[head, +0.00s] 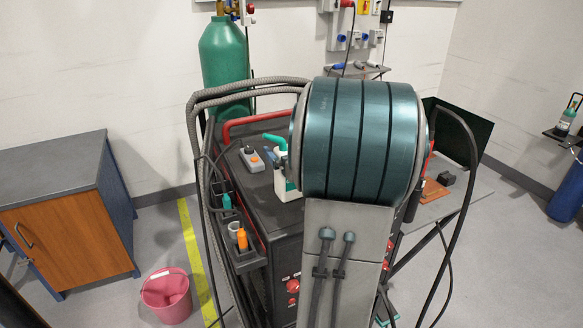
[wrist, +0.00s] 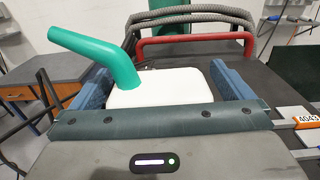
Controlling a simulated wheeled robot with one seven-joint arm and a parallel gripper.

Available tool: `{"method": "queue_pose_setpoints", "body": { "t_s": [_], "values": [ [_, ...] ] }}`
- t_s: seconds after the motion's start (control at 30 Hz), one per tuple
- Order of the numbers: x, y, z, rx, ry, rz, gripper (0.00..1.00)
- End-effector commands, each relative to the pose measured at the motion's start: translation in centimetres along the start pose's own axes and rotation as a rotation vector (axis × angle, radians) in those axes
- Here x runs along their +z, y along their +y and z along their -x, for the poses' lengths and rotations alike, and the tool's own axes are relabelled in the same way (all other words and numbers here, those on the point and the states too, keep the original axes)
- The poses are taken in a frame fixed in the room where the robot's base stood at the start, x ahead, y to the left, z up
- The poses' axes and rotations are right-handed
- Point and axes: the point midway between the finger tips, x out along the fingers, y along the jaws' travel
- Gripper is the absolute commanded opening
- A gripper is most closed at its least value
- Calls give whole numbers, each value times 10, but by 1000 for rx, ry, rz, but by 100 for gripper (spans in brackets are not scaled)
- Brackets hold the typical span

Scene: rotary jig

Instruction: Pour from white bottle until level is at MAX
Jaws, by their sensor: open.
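The white bottle (head: 284,182) with a bent green spout (head: 274,141) stands on the dark cart top in the head view, partly hidden by my arm. In the wrist view the white bottle (wrist: 165,88) fills the space between the two blue fingers of my gripper (wrist: 163,84), its spout pointing up and left. The fingers are open, one on each side of the bottle; whether they touch it I cannot tell. My gripper is mostly hidden behind my arm in the head view. No MAX mark or liquid level can be made out.
The dark cart (head: 262,205) has a red rail (head: 255,121), grey hoses (head: 205,98) and a small grey box (head: 252,158). A side tray (head: 243,258) holds small bottles. A green cylinder (head: 224,60) stands behind; a pink bucket (head: 167,295) and cabinet (head: 60,205) are left.

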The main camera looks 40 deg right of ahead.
Motion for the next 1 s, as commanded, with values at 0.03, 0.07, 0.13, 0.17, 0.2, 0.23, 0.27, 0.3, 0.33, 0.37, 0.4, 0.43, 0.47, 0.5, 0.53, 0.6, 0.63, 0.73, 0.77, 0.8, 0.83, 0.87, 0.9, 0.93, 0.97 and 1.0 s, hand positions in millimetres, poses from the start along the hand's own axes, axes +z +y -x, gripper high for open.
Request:
{"method": "queue_pose_setpoints", "body": {
  "t_s": [0.03,0.07,0.13,0.17,0.2,0.23,0.27,0.3,0.33,0.37,0.4,0.43,0.47,0.5,0.53,0.6,0.63,0.73,0.77,0.8,0.83,0.87,0.9,0.93,0.97,1.0],
  "values": [
    [0,1,-5,2,1,-1,100],
    [0,1,-7,2,1,0,100],
    [0,1,-10,1,1,0,100],
    [0,1,-10,1,0,0,100],
    [0,0,-10,0,0,0,100],
    [0,0,-10,0,0,0,100],
    [0,0,-10,0,0,0,100],
    [-1,0,-10,0,0,0,100],
    [-1,0,-10,0,0,0,100],
    [-1,1,-10,0,1,0,97],
    [-1,0,-10,0,1,0,86],
    [-1,0,-10,0,1,0,78],
    [-1,1,-10,0,1,0,69],
    [-1,1,-10,0,1,0,58],
    [-1,1,-10,0,1,0,50],
    [-1,1,-10,1,1,0,30],
    [-1,1,-10,1,1,0,22],
    [1,1,-10,1,-3,2,11],
    [1,1,-10,1,-3,2,11],
    [1,1,-10,1,-3,2,11],
    [1,1,-10,1,-3,2,11],
    [1,1,-10,1,-3,2,11],
    [2,1,-10,1,-3,2,11],
    [3,1,-10,1,-4,3,11],
    [4,1,-10,1,-4,3,11],
    [7,1,-10,2,-4,4,11]
  ]
}}
